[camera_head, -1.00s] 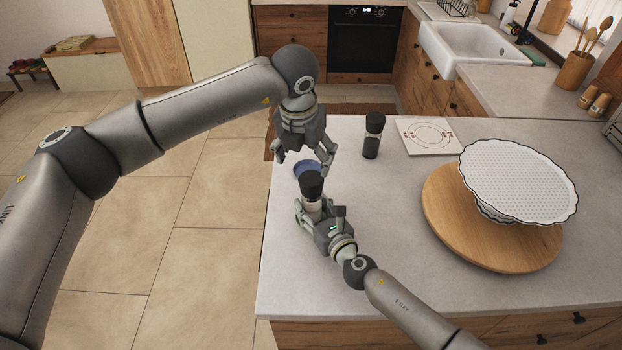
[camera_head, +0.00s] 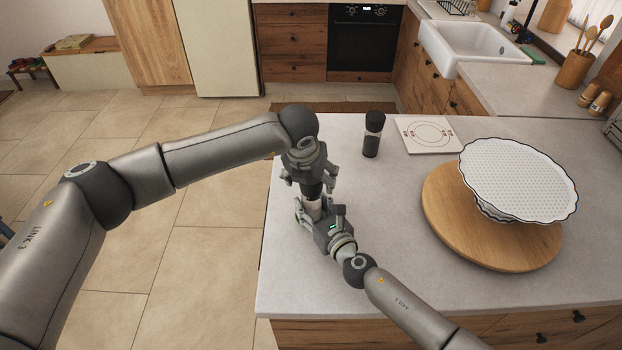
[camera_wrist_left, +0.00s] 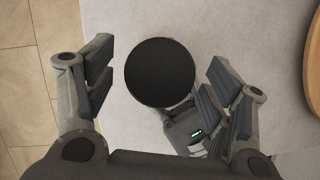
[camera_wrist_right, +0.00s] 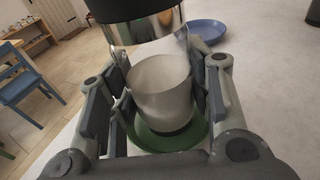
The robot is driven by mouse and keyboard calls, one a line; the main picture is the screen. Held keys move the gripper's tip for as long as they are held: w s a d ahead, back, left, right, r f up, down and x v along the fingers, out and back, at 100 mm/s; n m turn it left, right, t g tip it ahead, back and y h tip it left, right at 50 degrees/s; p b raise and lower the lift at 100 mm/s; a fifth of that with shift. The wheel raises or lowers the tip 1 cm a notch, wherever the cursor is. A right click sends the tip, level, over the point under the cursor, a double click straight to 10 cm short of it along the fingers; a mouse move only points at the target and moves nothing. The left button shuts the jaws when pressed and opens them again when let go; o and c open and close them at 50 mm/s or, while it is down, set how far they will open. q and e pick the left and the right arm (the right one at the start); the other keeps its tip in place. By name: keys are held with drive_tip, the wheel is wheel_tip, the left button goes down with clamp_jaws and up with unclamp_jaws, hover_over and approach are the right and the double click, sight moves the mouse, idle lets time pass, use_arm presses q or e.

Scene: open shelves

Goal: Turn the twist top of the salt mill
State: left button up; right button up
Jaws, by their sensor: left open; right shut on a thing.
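The salt mill (camera_head: 313,209) has a pale body and a black twist top (camera_wrist_left: 160,72). My right gripper (camera_wrist_right: 160,100) is shut on the pale body and holds it roughly upright. My left gripper (camera_head: 309,185) is open above it, pointing down. In the left wrist view the round black top lies between the two spread fingers, with a gap on each side. In the right wrist view the pale body (camera_wrist_right: 160,85) sits between the fingers, with a shiny metal band and the dark top above it.
A second dark mill (camera_head: 373,135) stands upright behind, near a white printed board (camera_head: 429,135). A round wooden board (camera_head: 455,230) with a white scalloped dish (camera_head: 518,180) fills the right. A blue dish (camera_wrist_right: 207,31) and a green round thing (camera_wrist_right: 165,139) show in the right wrist view.

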use_arm(q)
drive_tip(key=shift+x, duration=0.75)
drive_tip(key=c, duration=1.1)
drive_tip(key=shift+m, duration=0.3)
drive_tip(key=m+g+h, duration=0.1)
drive_tip(key=m+h, duration=0.1)
drive_tip(key=m, duration=0.3)
drive_tip(key=m+g, duration=0.1)
drive_tip(key=m, duration=0.2)
drive_tip(key=m+g+h, duration=0.1)
drive_tip(key=m, duration=0.1)
drive_tip(key=shift+m+h, duration=0.3)
drive_tip(key=shift+m, duration=0.1)
drive_tip(key=m+g, duration=0.2)
drive_tip(key=m, duration=0.3)
drive_tip(key=shift+m, duration=0.3)
drive_tip(key=shift+m+g, duration=1)
drive_tip(key=shift+m, duration=1.3)
